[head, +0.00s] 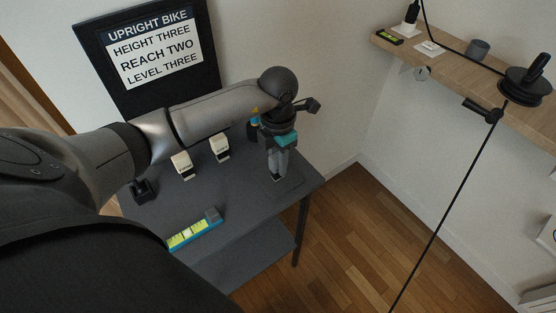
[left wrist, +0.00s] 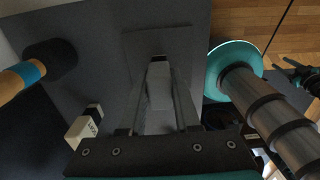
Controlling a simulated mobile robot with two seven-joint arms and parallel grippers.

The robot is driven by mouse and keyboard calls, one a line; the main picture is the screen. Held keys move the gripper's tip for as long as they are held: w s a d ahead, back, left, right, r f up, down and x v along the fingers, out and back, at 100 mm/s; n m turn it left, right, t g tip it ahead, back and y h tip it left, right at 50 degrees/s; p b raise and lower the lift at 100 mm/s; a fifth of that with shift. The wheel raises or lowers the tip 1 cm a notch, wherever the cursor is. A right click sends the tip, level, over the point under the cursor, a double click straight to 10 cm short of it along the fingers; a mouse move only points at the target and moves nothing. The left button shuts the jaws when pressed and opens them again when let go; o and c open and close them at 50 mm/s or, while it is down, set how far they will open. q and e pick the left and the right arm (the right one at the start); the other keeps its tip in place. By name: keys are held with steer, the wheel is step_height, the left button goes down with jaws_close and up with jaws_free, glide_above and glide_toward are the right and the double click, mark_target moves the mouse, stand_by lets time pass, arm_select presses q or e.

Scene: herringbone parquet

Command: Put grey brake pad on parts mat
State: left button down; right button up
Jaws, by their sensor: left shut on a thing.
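My left gripper (head: 277,176) points down over the right part of the dark grey table (head: 160,215). In the left wrist view the gripper (left wrist: 159,72) is shut on a grey block, the grey brake pad (left wrist: 159,92), held between its fingers. The parts mat (head: 296,184) is a thin dark square near the table's right corner; it also shows in the left wrist view (left wrist: 140,43), just beyond the fingertips. The pad is above or at the mat; I cannot tell whether it touches. My right gripper is not in view.
Two white boxes (head: 182,165) (head: 219,147) stand behind a yellow-and-blue level (head: 193,232). A black-headed mallet (left wrist: 50,62) and a teal-based ribbed cylinder (left wrist: 232,70) are near the gripper. A sign (head: 152,47) stands at the back; a wooden shelf (head: 455,62) is at right.

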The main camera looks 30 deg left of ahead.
arm_select(q)
steer(key=c, duration=0.6)
jaws_free()
steer(key=shift+f, duration=0.1)
steer(key=shift+r, duration=0.2)
step_height(320, 180, up, 12)
steer(key=shift+p, duration=1)
